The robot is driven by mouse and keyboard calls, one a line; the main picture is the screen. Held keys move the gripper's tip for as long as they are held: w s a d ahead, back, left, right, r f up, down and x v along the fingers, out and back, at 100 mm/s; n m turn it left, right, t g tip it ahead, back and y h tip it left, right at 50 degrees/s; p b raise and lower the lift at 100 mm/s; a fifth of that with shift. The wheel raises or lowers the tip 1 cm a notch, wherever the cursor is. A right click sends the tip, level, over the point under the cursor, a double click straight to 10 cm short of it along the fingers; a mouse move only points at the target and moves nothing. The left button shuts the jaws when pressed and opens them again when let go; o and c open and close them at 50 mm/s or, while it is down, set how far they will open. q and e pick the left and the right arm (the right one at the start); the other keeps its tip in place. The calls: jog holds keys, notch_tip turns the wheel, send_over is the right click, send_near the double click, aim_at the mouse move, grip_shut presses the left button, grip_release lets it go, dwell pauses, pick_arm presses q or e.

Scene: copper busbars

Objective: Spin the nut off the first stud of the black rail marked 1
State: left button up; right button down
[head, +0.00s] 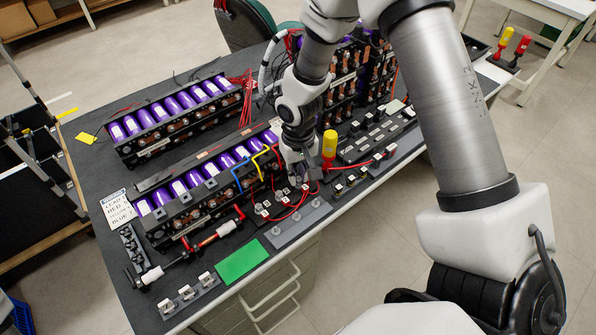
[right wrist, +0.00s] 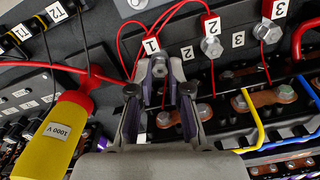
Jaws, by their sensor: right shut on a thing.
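My right gripper (right wrist: 161,82) comes down over the connector row beside the label 1 (right wrist: 151,46). Its fingers are shut on a small grey metal nut (right wrist: 160,67) at the first position, with red wires close by. The fingers hide the stud under it and part of the black rail. Similar nuts stand at the positions marked 2 (right wrist: 211,47) and 3 (right wrist: 272,33), both apart from the fingers. In the head view my right gripper (head: 294,172) is at the row's right end, where the nut is too small to tell. My left gripper is not in view.
A yellow-and-red tool marked 1000 V (right wrist: 50,135) stands close beside the gripper. Battery modules with purple cells (head: 175,118) lie behind the row. Red, blue and yellow wires cross nearby. A green mat (head: 241,260) lies at the table's front edge.

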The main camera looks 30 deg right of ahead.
jog(key=n+p, duration=0.4)
jog(key=n, duration=0.1)
jog(key=n+p, duration=0.2)
jog(key=shift+r, duration=0.35)
jog(key=shift+f+n, duration=0.1)
jog(key=shift+n, duration=0.4)
jog(key=shift+f, duration=0.15)
jog(key=c, duration=1.4)
grip_release()
